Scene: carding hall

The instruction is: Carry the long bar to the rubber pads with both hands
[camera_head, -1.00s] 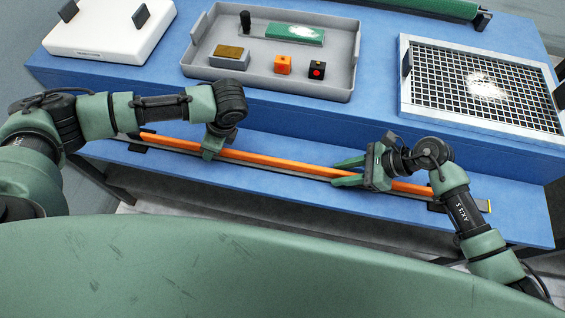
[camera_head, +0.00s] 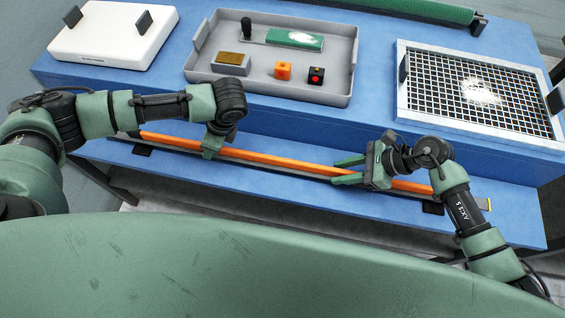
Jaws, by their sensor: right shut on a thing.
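The long orange bar (camera_head: 275,159) runs left to right over the low front ledge of the blue bench. My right gripper (camera_head: 349,170) is shut on the bar right of its middle, one green finger on each side. My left gripper (camera_head: 211,146) is at the bar left of its middle; its fingertips are mostly hidden, so its grip is unclear. One dark rubber pad (camera_head: 143,150) shows near the bar's left end, another dark pad (camera_head: 433,209) near its right end. I cannot tell how high the bar is above them.
On the bench top stand a white box (camera_head: 112,50) with black uprights, a grey tray (camera_head: 270,90) with several small items, and a framed mesh (camera_head: 420,111) at right. A green roller (camera_head: 420,8) lies at the back.

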